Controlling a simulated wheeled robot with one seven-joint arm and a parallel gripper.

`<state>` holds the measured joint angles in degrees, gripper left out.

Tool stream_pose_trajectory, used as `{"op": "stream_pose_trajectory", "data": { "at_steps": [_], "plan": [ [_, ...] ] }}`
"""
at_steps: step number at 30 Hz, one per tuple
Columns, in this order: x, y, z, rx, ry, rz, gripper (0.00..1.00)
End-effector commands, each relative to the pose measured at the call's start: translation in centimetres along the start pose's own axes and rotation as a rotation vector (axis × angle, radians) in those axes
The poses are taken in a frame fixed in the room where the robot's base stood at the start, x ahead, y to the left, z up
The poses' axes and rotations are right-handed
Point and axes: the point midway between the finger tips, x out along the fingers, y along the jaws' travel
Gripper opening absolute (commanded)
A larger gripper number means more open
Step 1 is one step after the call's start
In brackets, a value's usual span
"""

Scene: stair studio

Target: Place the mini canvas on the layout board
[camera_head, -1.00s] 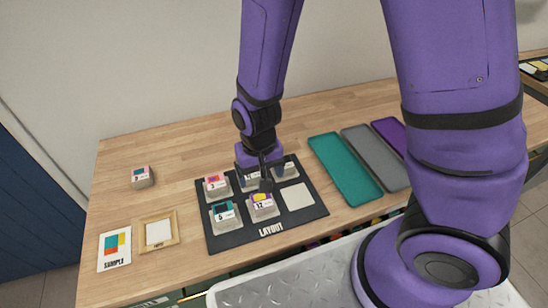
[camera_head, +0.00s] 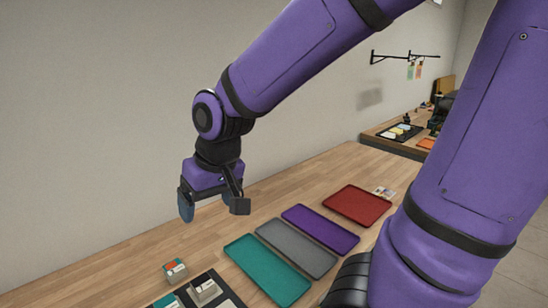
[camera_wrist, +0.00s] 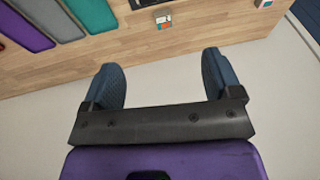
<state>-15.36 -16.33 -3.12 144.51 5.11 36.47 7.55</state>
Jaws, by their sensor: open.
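The layout board (camera_head: 226,290) is dark and only its far right part shows at the bottom left of the head view. A small block with a pale card (camera_head: 203,291) stands on it near its far corner, and a teal-topped block (camera_head: 168,301) is cut off beside it. I cannot tell which is the mini canvas. My gripper (camera_head: 212,206) is open and empty, raised above the table; its fingers (camera_wrist: 160,66) are wide apart.
Teal (camera_head: 266,269), grey (camera_head: 296,247), purple (camera_head: 320,228) and red (camera_head: 357,206) trays lie in a row right of the board. The wall (camera_head: 100,130) stands behind the table. Bare wood (camera_head: 110,265) lies left of the trays.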

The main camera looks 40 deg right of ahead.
Motion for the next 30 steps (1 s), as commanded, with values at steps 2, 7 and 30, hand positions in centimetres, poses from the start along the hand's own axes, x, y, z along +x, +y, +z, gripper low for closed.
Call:
{"op": "stream_pose_trajectory", "data": {
  "at_steps": [2,7,30],
  "plan": [
    [-2.5,1.1,0.6,0.001,0.042,0.006,0.84],
    [-7.2,3.2,2.6,-0.004,0.114,0.038,0.84],
    [-13.0,5.7,7.1,-0.009,0.211,0.121,0.84]
  ]
}}
